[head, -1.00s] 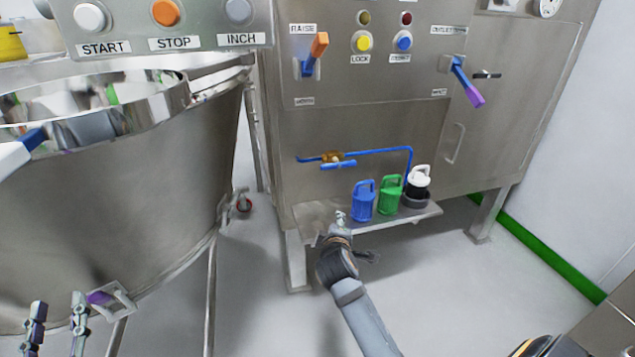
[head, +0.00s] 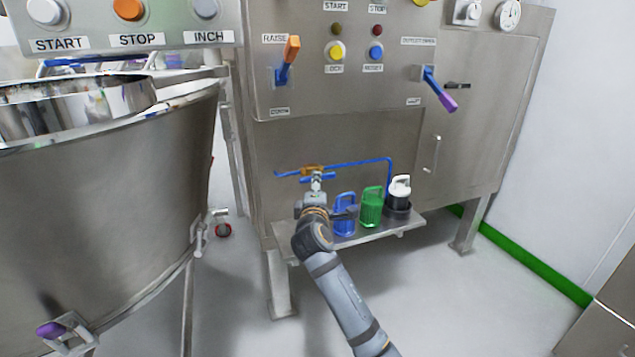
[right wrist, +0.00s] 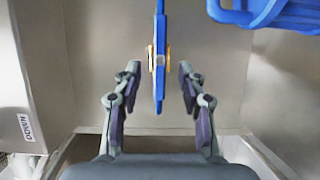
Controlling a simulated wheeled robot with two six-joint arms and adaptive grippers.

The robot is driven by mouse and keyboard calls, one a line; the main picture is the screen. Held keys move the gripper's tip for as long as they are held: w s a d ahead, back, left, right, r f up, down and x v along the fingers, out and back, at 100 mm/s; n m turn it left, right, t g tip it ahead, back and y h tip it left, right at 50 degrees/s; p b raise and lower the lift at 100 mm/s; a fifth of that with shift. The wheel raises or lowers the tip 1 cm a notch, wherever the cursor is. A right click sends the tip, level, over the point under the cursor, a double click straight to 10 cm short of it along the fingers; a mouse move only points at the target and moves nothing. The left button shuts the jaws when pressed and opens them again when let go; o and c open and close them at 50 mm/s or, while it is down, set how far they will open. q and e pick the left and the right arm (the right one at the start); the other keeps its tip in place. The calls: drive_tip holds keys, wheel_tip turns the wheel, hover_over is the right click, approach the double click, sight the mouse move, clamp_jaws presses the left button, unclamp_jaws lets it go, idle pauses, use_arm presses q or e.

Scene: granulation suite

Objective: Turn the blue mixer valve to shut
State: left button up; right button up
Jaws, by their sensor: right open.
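The valve sits on a thin blue pipe low on the steel cabinet. It has a brass body (head: 312,168) and a blue bar handle (head: 330,180), which lies roughly along the pipe. My right gripper (head: 316,181) is at the handle and hides part of it. In the right wrist view the blue handle (right wrist: 160,85) stands between the two fingers of my right gripper (right wrist: 160,78), with a gap on both sides. The fingers are open and hold nothing. My left gripper is out of view.
A shelf (head: 400,231) under the pipe carries a blue jug (head: 344,222), a green jug (head: 371,207) and a white-topped dark jug (head: 399,189), close right of my right gripper. Above are an orange-tipped lever (head: 290,55) and a purple-tipped lever (head: 441,92). A large steel bowl (head: 100,200) stands left.

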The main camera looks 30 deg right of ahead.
drive_tip(key=b+x, duration=0.1)
drive_tip(key=x, duration=0.4)
drive_tip(key=shift+w+d+b, duration=0.15)
drive_tip(key=shift+w+b, duration=0.05)
drive_tip(key=shift+b, duration=0.1)
drive_tip(key=shift+c, duration=0.3)
clamp_jaws()
